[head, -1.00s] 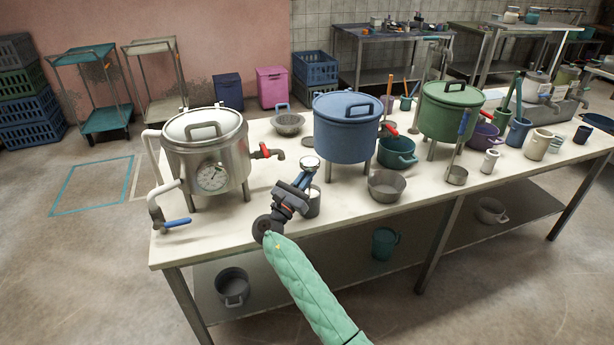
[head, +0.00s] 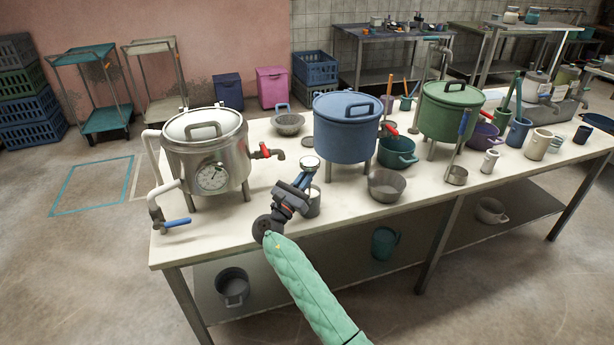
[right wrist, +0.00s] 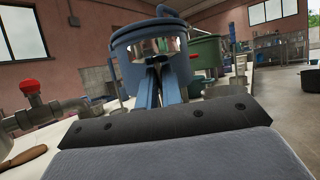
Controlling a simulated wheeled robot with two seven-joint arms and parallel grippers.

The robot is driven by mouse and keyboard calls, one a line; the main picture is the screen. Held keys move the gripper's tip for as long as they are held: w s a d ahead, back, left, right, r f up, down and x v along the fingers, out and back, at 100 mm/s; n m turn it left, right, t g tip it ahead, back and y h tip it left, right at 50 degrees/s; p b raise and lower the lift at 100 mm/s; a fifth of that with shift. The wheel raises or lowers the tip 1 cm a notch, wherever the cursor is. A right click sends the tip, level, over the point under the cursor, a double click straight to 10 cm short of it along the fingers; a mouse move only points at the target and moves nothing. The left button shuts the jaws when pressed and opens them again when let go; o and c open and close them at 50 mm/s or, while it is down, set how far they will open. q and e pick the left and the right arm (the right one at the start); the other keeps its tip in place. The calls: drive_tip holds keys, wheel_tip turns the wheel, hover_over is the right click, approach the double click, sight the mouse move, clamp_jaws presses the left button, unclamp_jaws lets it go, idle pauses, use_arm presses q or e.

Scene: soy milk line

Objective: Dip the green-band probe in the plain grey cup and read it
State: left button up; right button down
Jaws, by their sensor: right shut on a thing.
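My right gripper (head: 303,181) is over the front of the table, in front of the blue pot. It is shut on the probe (head: 310,163), whose round, pale metallic head shows above the fingers. A shiny metal part of the probe also shows between the blue fingertips in the right wrist view (right wrist: 155,47). I cannot see its green band. The plain grey cup (head: 314,206) stands on the table right behind and below the gripper, partly hidden by it. The probe's lower end is hidden, so I cannot tell whether it is inside the cup. My left gripper is not in view.
A steel kettle with a dial (head: 212,178) stands to the left, its red-handled tap (head: 262,152) pointing towards the gripper. The blue pot (head: 346,130) stands behind. A grey bowl (head: 385,187) is to the right. The table (head: 250,235) has bare room at its front left.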

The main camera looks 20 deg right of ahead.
sight(307, 163)
drive_tip(key=shift+r, duration=0.1)
idle(0.4)
drive_tip(key=shift+r+p, duration=2.45)
drive_tip(key=shift+r, duration=1)
drive_tip(key=shift+r+p, duration=1.4)
drive_tip(key=shift+r, duration=0.6)
drive_tip(key=shift+f, duration=0.1)
